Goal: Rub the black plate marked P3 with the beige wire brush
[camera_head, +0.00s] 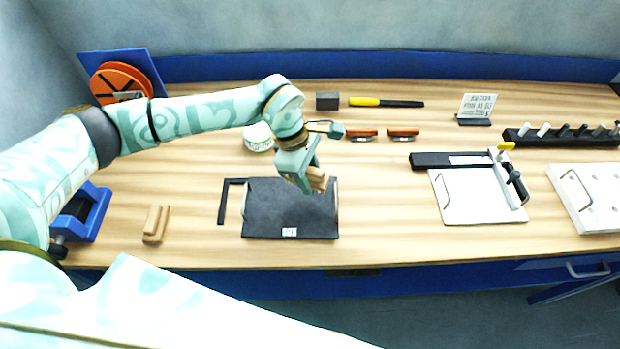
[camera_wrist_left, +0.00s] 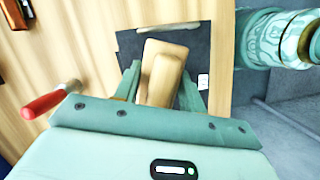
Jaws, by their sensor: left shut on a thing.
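The black plate (camera_head: 270,215) lies flat on the wooden bench, with a small white label at its front edge, too small to read. It also shows in the left wrist view (camera_wrist_left: 205,45), partly covered by the brush. My left gripper (camera_head: 309,180) is over the right part of the plate, shut on a beige wire brush (camera_head: 318,181). In the left wrist view the beige block (camera_wrist_left: 163,75) sits between the fingers. Its underside is hidden, and I cannot tell whether it touches the plate. My right gripper is not in view.
A second beige block (camera_head: 155,224) lies left of the plate. A black angle piece (camera_head: 222,203) borders the plate's left side. A white board with a black clamp bar (camera_head: 470,205) lies to the right. Two red-brown handled tools (camera_head: 403,132) lie behind. Bare wood lies between plate and board.

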